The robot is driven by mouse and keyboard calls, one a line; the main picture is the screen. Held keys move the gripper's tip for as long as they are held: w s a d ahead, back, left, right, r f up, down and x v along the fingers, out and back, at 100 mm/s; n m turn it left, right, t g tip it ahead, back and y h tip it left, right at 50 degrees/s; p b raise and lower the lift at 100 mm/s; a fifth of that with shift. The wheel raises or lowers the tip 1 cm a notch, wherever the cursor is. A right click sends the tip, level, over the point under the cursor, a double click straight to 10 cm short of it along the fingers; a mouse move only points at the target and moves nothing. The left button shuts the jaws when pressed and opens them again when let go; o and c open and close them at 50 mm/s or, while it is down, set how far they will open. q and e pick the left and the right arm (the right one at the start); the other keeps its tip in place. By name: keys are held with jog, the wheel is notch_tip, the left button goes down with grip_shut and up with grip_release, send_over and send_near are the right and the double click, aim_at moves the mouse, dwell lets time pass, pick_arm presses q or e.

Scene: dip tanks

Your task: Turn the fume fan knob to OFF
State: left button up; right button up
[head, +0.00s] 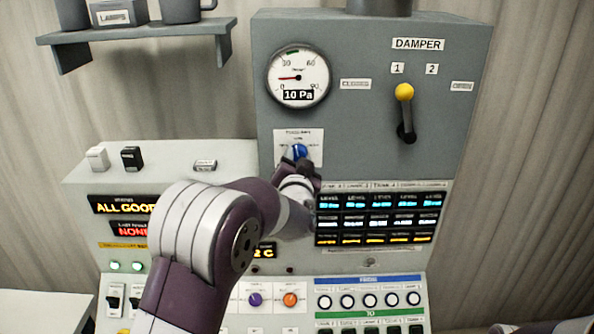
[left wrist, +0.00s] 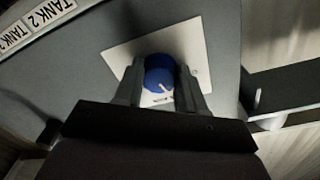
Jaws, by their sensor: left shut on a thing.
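The fume fan knob (head: 300,151) is blue and sits on a white label plate (head: 283,137) on the front of the tall grey cabinet, below the pressure gauge. The plate's lettering is too small to read. In the left wrist view the knob (left wrist: 159,79) stands between the two fingers, with a pale pointer mark on it. My left gripper (head: 296,168) reaches up to the knob from below and is shut on it; it also shows in the left wrist view (left wrist: 160,88). My right gripper cannot be made out in the head view.
The gauge (head: 298,77) reads 10 Pa. A yellow-tipped damper lever (head: 404,92) is to the right. A lit display panel (head: 380,215) lies right of my left gripper. Purple (head: 254,299) and orange (head: 291,299) knobs are lower down. A shelf (head: 135,33) hangs upper left.

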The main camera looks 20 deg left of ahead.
pick_arm(q)
jog(key=shift+d+f+n+b, duration=0.1)
jog(key=shift+f+n+b, duration=0.05)
jog(key=shift+n+b, duration=1.35)
jog(key=shift+d+f+n+b, duration=0.1)
jog(key=shift+f+n+b, duration=0.05)
jog(key=shift+n+b, duration=1.35)
jog(key=shift+d+f+n+b, duration=0.1)
jog(key=shift+f+n+b, duration=0.05)
jog(key=shift+n+b, duration=1.35)
jog(key=shift+n, duration=0.3)
jog(key=shift+r, duration=0.1)
jog(key=o, duration=1.1)
jog(key=shift+c, duration=0.2)
jog(key=shift+s+r, duration=0.15)
jog(key=shift+r, duration=0.05)
